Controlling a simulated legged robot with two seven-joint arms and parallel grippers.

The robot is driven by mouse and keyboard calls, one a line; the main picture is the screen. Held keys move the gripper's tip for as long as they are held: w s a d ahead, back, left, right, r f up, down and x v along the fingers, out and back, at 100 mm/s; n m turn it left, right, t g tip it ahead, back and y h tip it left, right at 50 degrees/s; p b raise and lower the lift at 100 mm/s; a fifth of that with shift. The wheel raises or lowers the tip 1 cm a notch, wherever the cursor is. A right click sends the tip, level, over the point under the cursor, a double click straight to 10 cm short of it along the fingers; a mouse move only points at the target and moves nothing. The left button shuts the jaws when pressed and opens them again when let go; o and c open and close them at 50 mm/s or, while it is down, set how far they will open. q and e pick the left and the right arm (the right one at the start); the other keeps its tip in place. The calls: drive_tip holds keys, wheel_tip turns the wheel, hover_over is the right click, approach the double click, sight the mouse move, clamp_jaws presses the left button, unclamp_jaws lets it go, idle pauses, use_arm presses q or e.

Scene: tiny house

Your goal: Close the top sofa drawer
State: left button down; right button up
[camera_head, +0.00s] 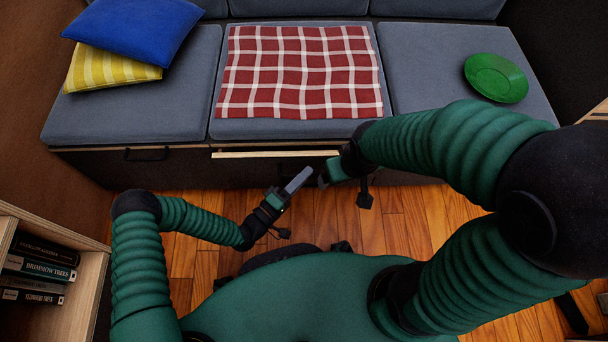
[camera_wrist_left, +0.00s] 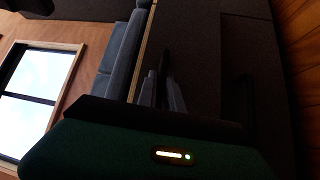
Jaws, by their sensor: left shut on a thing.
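The top sofa drawer (camera_head: 240,155) is below the middle seat. Its pale wooden top edge shows as a strip in front of the sofa, so it stands slightly out. The same pale edge (camera_wrist_left: 145,52) runs upright in the left wrist view. My left gripper (camera_head: 300,179) is in front of the drawer, near its middle. In the left wrist view its fingers (camera_wrist_left: 163,90) are closed around a dark bar, apparently the drawer handle (camera_wrist_left: 165,62); the contact is dim. My right gripper (camera_head: 328,176) is just right of the left one, partly hidden by its own arm.
The grey sofa holds a red checked blanket (camera_head: 300,70), blue (camera_head: 135,28) and yellow (camera_head: 105,70) pillows, and a green plate (camera_head: 496,77). Another handle (camera_head: 147,154) is at left. A bookshelf (camera_head: 75,310) stands at lower left. Wooden floor (camera_head: 410,220) lies before the sofa.

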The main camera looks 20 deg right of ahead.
use_arm(q)
drive_tip(key=shift+f, duration=0.25)
drive_tip(key=w+b, duration=0.1)
drive_tip(key=w, duration=0.1)
drive_tip(key=w+d+b, duration=0.1)
drive_tip(key=w, duration=0.1)
drive_tip(key=c, duration=1.5)
unclamp_jaws()
drive_tip(key=shift+w+d, duration=0.1)
drive_tip(key=shift+r, duration=0.1)
drive_tip(key=p+v, duration=0.6)
drive_tip(key=v, duration=1.1)
